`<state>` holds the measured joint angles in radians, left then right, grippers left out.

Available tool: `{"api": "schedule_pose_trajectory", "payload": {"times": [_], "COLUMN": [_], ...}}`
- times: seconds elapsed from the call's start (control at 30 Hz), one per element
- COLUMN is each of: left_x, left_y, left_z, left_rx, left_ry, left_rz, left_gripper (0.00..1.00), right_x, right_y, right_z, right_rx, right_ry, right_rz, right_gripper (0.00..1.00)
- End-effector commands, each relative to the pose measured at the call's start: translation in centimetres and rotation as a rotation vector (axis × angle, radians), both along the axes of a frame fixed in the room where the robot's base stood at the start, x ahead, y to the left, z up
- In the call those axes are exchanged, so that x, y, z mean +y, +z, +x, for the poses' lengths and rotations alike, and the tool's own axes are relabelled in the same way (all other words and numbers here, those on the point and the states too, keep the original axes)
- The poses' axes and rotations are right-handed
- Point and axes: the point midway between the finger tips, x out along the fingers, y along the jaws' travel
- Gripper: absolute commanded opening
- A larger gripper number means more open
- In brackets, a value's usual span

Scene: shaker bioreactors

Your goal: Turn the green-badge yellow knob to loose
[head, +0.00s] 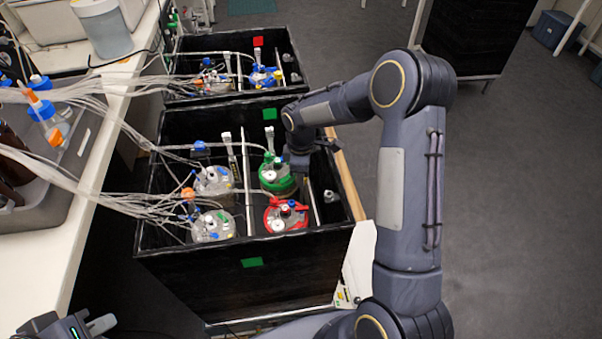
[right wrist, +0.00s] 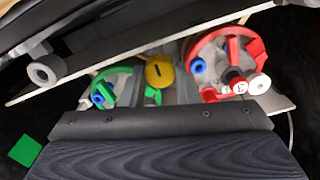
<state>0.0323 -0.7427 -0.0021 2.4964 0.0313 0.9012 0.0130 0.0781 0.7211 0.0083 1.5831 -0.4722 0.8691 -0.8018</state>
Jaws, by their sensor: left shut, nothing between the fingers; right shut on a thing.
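The yellow knob (right wrist: 160,71), a round disc with a short dark mark, shows in the right wrist view between the green-topped and the red-topped vessels. My right gripper (right wrist: 162,85) is at it, shut on it; its fingertips are partly hidden. In the head view my right gripper (head: 300,165) reaches down into the middle black box beside the green-topped vessel, and the knob is hidden there. Green badges sit on this box's front wall (head: 252,262) and back wall (head: 269,114). My left gripper (head: 85,327) is shut and empty at the lower left, away from the box.
The green-topped vessel (head: 277,177) and red-topped vessel (head: 285,216) stand close to my right gripper. Two more tubed vessels stand left of the divider. A red-badged box (head: 258,41) lies behind. Tubing bundles run to the bench (head: 48,265) on the left. Open floor lies right.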

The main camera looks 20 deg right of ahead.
Motion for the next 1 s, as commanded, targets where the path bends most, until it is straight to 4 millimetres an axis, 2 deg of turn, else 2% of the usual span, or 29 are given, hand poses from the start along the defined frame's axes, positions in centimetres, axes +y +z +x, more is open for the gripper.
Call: {"api": "schedule_pose_trajectory", "payload": {"times": [0.67, 0.7, 0.87, 1.0], "left_x": [0.01, 0.00, -0.01, 0.00], "left_y": [-0.01, -0.01, -0.01, -0.02], "left_z": [0.00, 0.00, 0.00, 0.00], "left_rx": [0.000, 0.000, 0.000, 0.000], "left_ry": [0.000, 0.000, 0.000, 0.000], "left_rz": [0.000, 0.000, 0.000, 0.000], "left_gripper": [0.00, 0.00, 0.00, 0.00], "right_x": [0.00, 0.00, 0.01, 0.01], "right_y": [0.10, 0.10, 0.07, 0.04], "right_z": [0.07, 0.07, 0.05, 0.03], "right_rx": [-0.004, -0.003, -0.002, -0.001], "right_ry": [0.067, 0.067, 0.066, 0.065], "right_rz": [0.000, -0.001, 0.000, 0.000], "right_gripper": [0.06, 0.30, 0.50, 0.50]}}
